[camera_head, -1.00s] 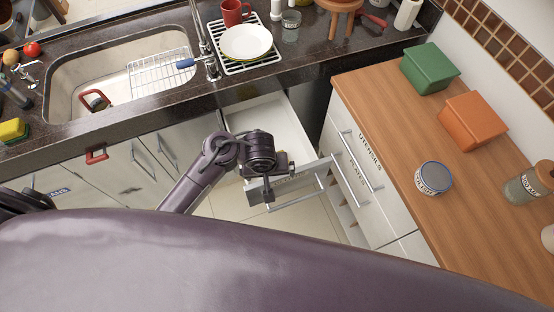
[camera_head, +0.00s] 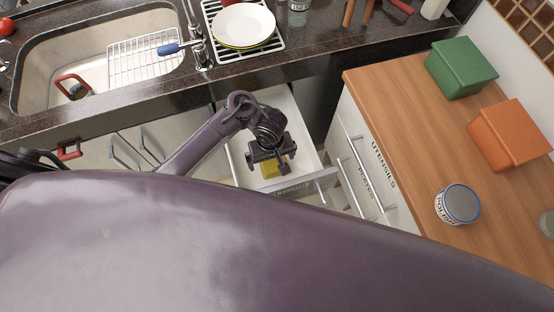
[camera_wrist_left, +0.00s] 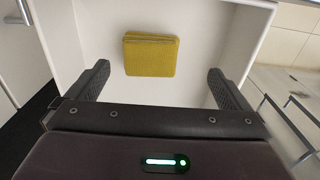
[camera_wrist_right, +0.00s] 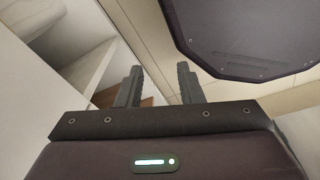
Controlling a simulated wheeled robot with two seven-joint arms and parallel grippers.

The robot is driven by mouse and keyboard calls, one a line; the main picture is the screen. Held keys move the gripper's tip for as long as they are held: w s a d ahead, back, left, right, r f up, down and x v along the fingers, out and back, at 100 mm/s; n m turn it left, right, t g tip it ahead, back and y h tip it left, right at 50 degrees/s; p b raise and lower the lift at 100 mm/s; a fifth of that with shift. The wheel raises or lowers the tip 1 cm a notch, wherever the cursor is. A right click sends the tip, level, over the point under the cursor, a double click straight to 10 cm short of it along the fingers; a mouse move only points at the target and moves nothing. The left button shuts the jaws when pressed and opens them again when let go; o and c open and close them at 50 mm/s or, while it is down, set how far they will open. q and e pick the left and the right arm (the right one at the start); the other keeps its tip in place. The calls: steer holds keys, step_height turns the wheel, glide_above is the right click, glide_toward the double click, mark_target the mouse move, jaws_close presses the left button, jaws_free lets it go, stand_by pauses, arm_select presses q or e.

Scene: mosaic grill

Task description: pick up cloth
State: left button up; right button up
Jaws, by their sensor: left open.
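A folded yellow cloth (camera_wrist_left: 151,54) lies on the floor of the open white drawer (camera_wrist_left: 212,30) in the left wrist view. In the head view the cloth (camera_head: 275,167) shows partly, behind my left gripper (camera_head: 270,165). The left gripper (camera_wrist_left: 160,88) is open and empty, its two fingers spread wider than the cloth. The cloth lies between and ahead of the fingertips, untouched. My right gripper (camera_wrist_right: 160,82) shows in its own wrist view with its fingers apart and nothing between them. It is away from the drawer in the head view.
The drawer front (camera_head: 300,185) with its handle is on the near side. The dark counter (camera_head: 130,108) with the sink lies behind. A wooden counter (camera_head: 400,110) stands right, with a green box (camera_head: 461,68), an orange box (camera_head: 510,135) and a tin (camera_head: 457,204).

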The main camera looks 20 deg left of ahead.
mark_target(274, 163)
arm_select(q)
steer(key=f+b, duration=0.1)
steer(key=w+f, duration=0.1)
steer(key=f, duration=0.1)
steer(key=f+b, duration=0.1)
steer(key=shift+w+f+b, duration=0.15)
steer(key=shift+w+b, duration=0.2)
steer(key=shift+w, duration=0.05)
steer(key=shift+f+b, duration=0.3)
steer(key=shift+f, duration=0.05)
steer(key=f+b, duration=0.2)
steer(key=f, duration=0.2)
steer(key=shift+w+f+b, duration=0.3)
steer(key=shift+f+b, duration=0.05)
steer(key=shift+b, duration=0.05)
steer(key=shift+s+r, duration=0.1)
steer(key=shift+c, duration=0.4)
steer(key=c, duration=0.8)
step_height(274, 163, up, 20)
steer(key=p, duration=1.5)
